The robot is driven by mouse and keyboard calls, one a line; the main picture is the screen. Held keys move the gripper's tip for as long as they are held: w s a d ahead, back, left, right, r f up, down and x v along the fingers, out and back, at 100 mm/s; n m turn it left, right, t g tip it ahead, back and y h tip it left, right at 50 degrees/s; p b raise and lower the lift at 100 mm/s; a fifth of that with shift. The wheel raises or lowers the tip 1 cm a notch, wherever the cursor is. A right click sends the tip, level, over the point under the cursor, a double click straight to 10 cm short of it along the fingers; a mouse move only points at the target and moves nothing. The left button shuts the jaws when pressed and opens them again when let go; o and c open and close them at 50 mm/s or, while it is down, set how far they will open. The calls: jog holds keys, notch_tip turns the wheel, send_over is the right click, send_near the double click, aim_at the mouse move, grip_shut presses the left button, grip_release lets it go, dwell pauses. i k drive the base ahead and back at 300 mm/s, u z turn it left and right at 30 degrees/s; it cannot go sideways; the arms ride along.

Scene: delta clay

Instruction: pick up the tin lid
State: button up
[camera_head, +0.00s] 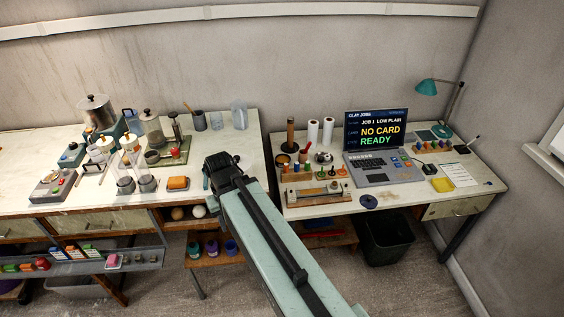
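I cannot tell for certain which thing is the tin lid. A large silver pot (95,113) with a knobbed lid (93,101) stands at the back of the left bench. A smaller grey canister (151,127) with a knobbed lid stands right of it. A flat dark blue disc (368,202) lies near the front edge of the right desk. My gripper (221,165) is at the end of my pale green arm, over the right part of the left bench, apart from these things. My arm hides its fingertips, so its opening does not show.
A black bin (386,238) stands below. A gap separates the two tables.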

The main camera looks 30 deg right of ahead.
aim_at(368, 202)
jog(key=k, duration=1.3)
jog(key=z, duration=0.5)
jog(key=i, duration=0.85)
jog(key=z, duration=0.8)
jog(key=i, duration=0.75)
jog(key=u, duration=2.15)
